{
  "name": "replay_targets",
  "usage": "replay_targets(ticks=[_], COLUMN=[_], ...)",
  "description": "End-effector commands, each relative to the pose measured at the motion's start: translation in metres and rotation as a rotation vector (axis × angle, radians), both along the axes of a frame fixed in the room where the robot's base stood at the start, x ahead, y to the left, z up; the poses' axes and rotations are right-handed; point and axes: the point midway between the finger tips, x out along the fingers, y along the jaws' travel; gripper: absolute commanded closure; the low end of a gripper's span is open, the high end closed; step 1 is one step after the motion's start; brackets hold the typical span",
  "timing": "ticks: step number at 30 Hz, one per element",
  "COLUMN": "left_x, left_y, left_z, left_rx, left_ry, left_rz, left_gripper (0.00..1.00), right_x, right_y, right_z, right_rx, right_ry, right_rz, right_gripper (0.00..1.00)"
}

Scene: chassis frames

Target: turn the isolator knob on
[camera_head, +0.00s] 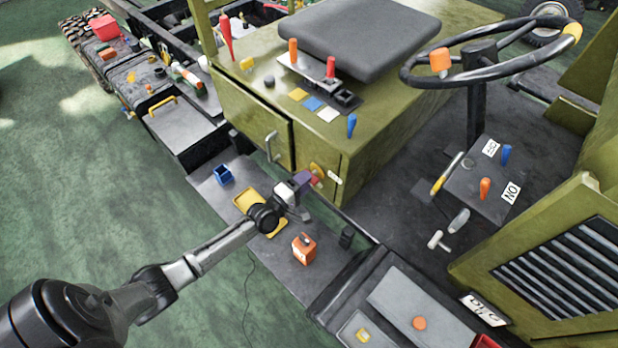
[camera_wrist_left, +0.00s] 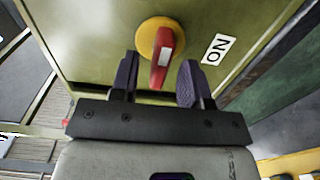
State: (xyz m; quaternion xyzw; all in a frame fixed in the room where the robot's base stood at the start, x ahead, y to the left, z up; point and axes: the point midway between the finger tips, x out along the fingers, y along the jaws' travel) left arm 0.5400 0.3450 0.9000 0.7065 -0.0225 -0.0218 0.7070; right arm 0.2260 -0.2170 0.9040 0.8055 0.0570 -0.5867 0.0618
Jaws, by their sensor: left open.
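The isolator knob (camera_wrist_left: 164,58) is a red handle with a white mark, set on a round yellow plate (camera_wrist_left: 147,36) on the side of the olive cabinet. In the wrist view its handle points down the picture, and a white ON label (camera_wrist_left: 217,49) is to its right. In the head view the yellow plate (camera_head: 318,170) shows, the knob partly hidden by my gripper. My left gripper (camera_wrist_left: 158,80) is open, its dark purple fingers on either side of the handle's lower end. I cannot tell whether they touch it. My right gripper is not in view.
A cabinet door handle (camera_head: 272,147) is left of the knob. Below, a dark step holds a blue cup (camera_head: 223,174), a yellow tray (camera_head: 247,200) and an orange box (camera_head: 304,249). A blue lever (camera_head: 351,126) stands above the knob on the cabinet's edge.

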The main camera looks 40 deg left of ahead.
Motion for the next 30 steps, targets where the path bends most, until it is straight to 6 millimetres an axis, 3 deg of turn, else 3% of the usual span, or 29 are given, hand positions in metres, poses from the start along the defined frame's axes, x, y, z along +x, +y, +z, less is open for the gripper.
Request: replay_targets(ticks=[6, 19, 30], left_x=[0.019, 0.023, 0.023], left_y=[-0.001, -0.002, -0.002], left_z=[0.000, 0.000, 0.000], left_rx=[0.000, 0.000, 0.000], left_ry=[0.000, 0.001, 0.001], left_rz=[-0.001, -0.001, -0.001], left_gripper=[0.57, 0.57, 0.93], right_x=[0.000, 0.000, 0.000], right_y=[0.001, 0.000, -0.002], right_z=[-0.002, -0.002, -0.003], right_rx=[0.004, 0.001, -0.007], right_ry=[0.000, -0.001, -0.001], right_rz=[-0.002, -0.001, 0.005], right_gripper=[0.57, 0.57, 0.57])
